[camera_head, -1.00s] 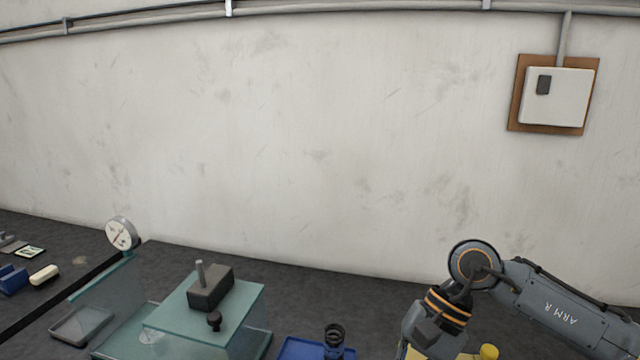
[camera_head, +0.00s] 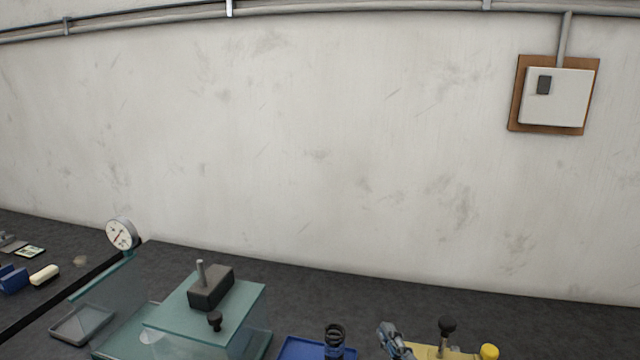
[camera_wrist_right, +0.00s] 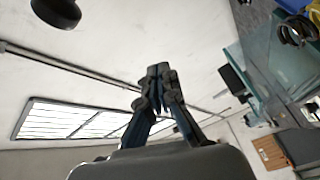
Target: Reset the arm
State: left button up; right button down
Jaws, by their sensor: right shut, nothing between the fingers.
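My right gripper (camera_head: 388,336) shows at the bottom edge of the head view, between the blue tray and the yellow part. In the right wrist view its fingers (camera_wrist_right: 160,80) are together with nothing between them, and the wall and a window lie behind them. The rest of my right arm is out of the head view. My left gripper is in neither view.
A teal fixture (camera_head: 165,318) carries a dark block (camera_head: 211,290) and a dial gauge (camera_head: 121,234). A black spring (camera_head: 334,337) stands at a blue tray (camera_head: 295,349). A yellow part (camera_head: 430,352) has a black knob (camera_head: 447,325) beside it. The dark bench behind is clear.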

jog(key=s+d+f+m+g+h, duration=0.1)
jog(key=s+d+f+m+g, duration=0.1)
jog(key=s+f, duration=0.3)
jog(key=s+d+f+m+g+h, duration=0.2)
jog(key=s+f+m+g, duration=0.3)
jog(key=f, duration=0.4)
jog(key=s+d+f+m+g+h, duration=0.1)
jog(key=s+d+f+m+g, duration=0.2)
jog(key=s+f, duration=0.3)
jog(key=shift+d+f+m, duration=0.45)
jog(key=shift+d+m, duration=0.1)
jog(key=shift+m, duration=0.05)
jog(key=s+f+m+g, duration=0.2)
jog(key=s+f+g, duration=0.2)
jog(key=s, duration=0.5)
notch_tip(320, 180, down, 28)
jog(key=s+g, duration=0.2)
jog(key=s, duration=0.1)
jog(key=s+d+f+g, duration=0.1)
jog(key=s+d+f, duration=0.2)
jog(key=s+f, duration=1.1)
jog(key=shift+s+d+f, duration=0.35)
jog(key=shift+s+d, duration=0.05)
jog(key=shift+s, duration=0.5)
